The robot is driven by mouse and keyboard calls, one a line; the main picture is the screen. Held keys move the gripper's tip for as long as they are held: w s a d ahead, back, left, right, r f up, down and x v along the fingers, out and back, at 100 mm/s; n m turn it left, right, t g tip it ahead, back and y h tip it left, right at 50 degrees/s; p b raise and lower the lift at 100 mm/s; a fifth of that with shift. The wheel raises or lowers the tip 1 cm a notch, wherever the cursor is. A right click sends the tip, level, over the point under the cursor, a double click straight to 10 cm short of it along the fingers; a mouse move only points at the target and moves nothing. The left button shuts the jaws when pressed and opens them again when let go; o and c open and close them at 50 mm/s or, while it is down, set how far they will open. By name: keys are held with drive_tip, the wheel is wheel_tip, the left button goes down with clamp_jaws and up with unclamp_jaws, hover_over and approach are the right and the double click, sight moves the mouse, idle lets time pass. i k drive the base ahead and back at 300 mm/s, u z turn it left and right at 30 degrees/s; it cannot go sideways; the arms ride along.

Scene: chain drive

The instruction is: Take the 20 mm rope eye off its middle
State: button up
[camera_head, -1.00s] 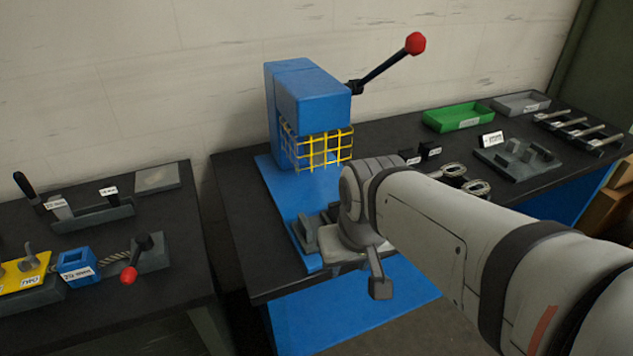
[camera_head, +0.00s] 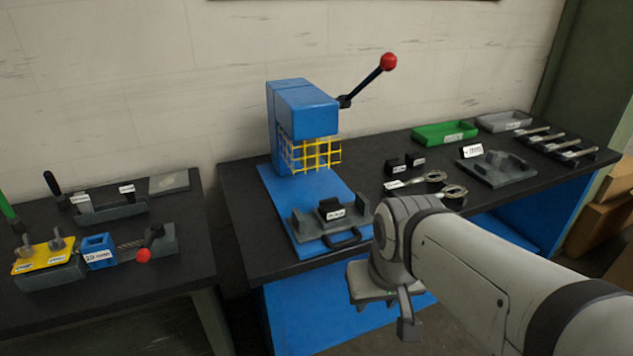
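My gripper (camera_head: 407,325) hangs in front of the right bench's front edge, below and apart from the rope pieces. Only one finger shows clearly, and I see nothing held.
A blue press (camera_head: 305,108) with a yellow guard and red-knobbed lever stands on the right bench. A labelled black block (camera_head: 330,210) sits in the grey fixture on its base. Green (camera_head: 445,132) and grey (camera_head: 503,121) trays lie behind. A gap separates the benches.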

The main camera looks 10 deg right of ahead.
sight(444, 193)
drive_tip(key=u, duration=0.05)
drive_tip(key=i, duration=1)
drive_tip(key=u, duration=0.05)
drive_tip(key=k, duration=0.5)
drive_tip(key=z, duration=0.95)
drive_tip(key=k, duration=0.7)
drive_tip(key=z, duration=0.15)
drive_tip(key=i, duration=0.95)
